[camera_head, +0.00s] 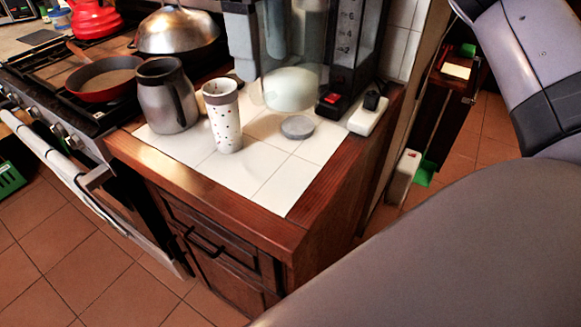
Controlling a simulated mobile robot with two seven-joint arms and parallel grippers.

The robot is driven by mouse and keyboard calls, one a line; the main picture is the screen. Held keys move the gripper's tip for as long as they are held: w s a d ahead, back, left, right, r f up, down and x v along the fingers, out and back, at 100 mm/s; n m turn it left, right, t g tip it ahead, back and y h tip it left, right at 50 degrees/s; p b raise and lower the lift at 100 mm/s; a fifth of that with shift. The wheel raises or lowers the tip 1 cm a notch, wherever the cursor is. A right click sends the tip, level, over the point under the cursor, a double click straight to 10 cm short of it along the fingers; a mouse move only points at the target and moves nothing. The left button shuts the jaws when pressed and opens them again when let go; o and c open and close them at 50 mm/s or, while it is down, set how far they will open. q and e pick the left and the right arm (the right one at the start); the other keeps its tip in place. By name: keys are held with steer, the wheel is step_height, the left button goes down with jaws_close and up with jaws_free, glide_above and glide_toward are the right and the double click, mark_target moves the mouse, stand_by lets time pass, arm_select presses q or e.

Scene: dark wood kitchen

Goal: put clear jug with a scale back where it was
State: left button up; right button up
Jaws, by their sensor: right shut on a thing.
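The clear jug (290,89) is at the top centre, a see-through vessel with a cloudy, pale rounded bottom. It is in front of a black coffee maker (345,60) whose dark upright carries white scale marks. My right gripper (244,62) shows only in part, as pale grey pieces at the jug's left side. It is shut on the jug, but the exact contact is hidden. I cannot tell whether the jug's bottom touches the counter. A grey round disc (298,127) lies on the white tiles just below it. My left gripper is not in view.
A white speckled cup (223,120) and a steel pitcher (167,97) stand left of the jug on the tiled counter (245,175). A white power strip (368,117) lies at right. The stove (50,85) holds pans and a red kettle (92,18). The front tiles are clear.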

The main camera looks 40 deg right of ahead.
step_height(320, 180, down, 19)
steer(key=b, duration=0.3)
stand_by(0.3)
steer(key=shift+f, duration=0.2)
steer(key=o, duration=1.5)
steer(key=shift+c, duration=0.2)
steer(key=shift+r, duration=0.15)
